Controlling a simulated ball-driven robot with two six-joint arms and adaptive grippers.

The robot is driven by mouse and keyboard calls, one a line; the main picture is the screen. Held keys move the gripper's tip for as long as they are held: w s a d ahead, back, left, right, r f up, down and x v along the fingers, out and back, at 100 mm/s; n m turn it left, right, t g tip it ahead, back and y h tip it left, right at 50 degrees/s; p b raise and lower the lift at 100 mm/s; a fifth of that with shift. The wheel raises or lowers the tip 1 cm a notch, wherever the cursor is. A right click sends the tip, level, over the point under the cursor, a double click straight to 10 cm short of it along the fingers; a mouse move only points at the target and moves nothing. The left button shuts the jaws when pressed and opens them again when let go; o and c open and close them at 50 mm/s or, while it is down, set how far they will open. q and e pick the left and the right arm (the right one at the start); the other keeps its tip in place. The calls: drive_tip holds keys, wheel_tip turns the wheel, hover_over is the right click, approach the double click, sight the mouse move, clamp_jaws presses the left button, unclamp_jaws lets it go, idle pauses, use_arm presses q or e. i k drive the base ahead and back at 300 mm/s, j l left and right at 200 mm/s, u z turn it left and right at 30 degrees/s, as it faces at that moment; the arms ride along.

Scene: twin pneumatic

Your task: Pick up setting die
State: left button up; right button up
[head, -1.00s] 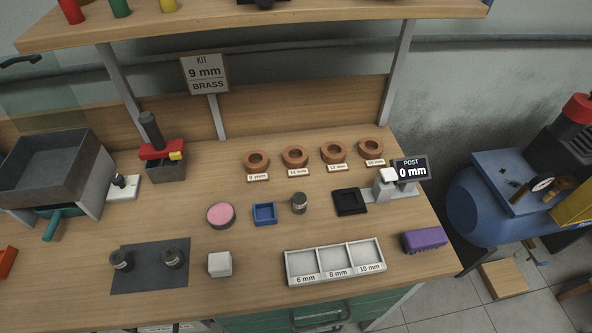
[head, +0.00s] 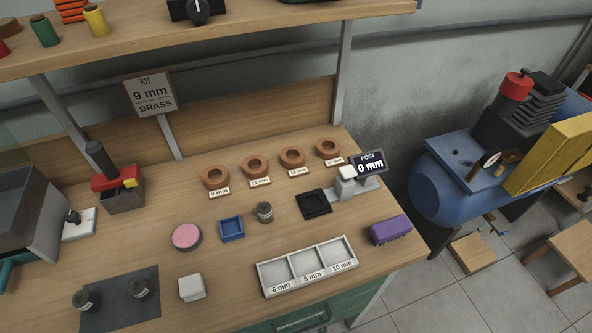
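No thing in the head view is labelled as the setting die, and I cannot tell which one it is. A small grey metal cylinder (head: 265,212) stands upright between the blue tray and the black square pad. Several copper-brown rings stand in a row behind it, with size labels in front; the leftmost ring (head: 217,178) reads 9 mm. Two dark grey cylinders, one at the left (head: 86,301) and one at the right (head: 143,289), stand on a dark mat (head: 120,312) at the front left. Neither of my grippers is in view.
A white tray (head: 259,276) has compartments marked 6, 8 and 10 mm. Around it are a blue tray (head: 231,238), pink disc (head: 186,237), white block (head: 192,288), black pad (head: 314,214), purple brush (head: 390,230) and POST display (head: 369,163). A sign (head: 150,94) reads KIT 9 mm BRASS.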

sight(138, 287)
drive_tip(key=j+u, duration=0.15)
drive_tip(key=u, duration=0.2)
drive_tip(key=j+u, duration=0.1)
drive_tip(key=u, duration=0.2)
drive_tip(key=j+u, duration=0.15)
drive_tip(key=u, duration=0.2)
